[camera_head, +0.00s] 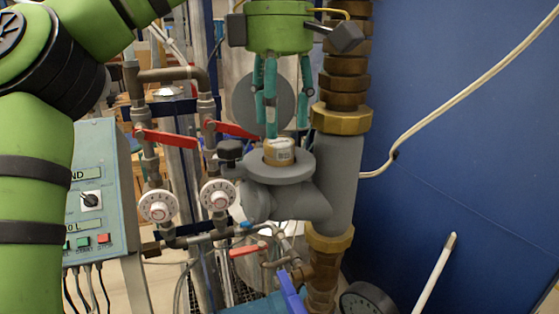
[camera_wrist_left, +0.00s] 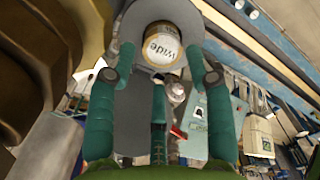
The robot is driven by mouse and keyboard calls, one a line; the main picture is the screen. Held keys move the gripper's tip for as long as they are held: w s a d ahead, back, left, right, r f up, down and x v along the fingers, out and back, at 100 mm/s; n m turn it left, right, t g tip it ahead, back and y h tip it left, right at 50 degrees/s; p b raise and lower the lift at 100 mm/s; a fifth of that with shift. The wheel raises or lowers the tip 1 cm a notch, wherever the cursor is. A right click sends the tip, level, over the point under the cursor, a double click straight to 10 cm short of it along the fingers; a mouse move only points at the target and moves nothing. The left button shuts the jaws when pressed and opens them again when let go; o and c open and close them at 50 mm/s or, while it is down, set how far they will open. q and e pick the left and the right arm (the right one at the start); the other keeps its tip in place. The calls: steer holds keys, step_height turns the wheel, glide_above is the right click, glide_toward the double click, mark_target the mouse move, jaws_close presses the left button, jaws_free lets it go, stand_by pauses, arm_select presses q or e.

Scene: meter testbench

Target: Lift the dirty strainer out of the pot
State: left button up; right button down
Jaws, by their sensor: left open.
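The dirty strainer (camera_head: 279,153) is a tan-brown cylinder with a white printed label. It stands upright in the round opening of the grey pot (camera_head: 262,172), its top showing above the flange and its lower part hidden inside. In the left wrist view the strainer (camera_wrist_left: 161,45) shows its label, with the grey pot flange (camera_wrist_left: 128,30) around it. My left gripper (camera_head: 287,129) is open and points down just above the strainer. In the left wrist view the teal fingers of the gripper (camera_wrist_left: 160,54) are spread to either side of the strainer. Contact cannot be told. My right gripper is out of view.
A grey vertical pipe (camera_head: 339,165) with brass fittings stands close right of the pot. Red-handled valves (camera_head: 166,139) and white dials (camera_head: 158,206) are at left, beside a control box (camera_head: 98,180). A black knob (camera_head: 230,152) sits at the flange's left. A blue wall (camera_head: 470,120) fills the right.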

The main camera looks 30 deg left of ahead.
mark_target(279, 142)
arm_select(q)
step_height(279, 142, down, 2)
steer(key=shift+s+d+f, duration=0.1)
steer(key=shift+d+f, duration=0.05)
steer(key=shift+s+f, duration=0.1)
steer(key=shift+f, duration=0.4)
steer(key=c, duration=1)
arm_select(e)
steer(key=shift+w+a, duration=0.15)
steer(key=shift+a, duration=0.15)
arm_select(q)
steer(key=shift+r, duration=0.1)
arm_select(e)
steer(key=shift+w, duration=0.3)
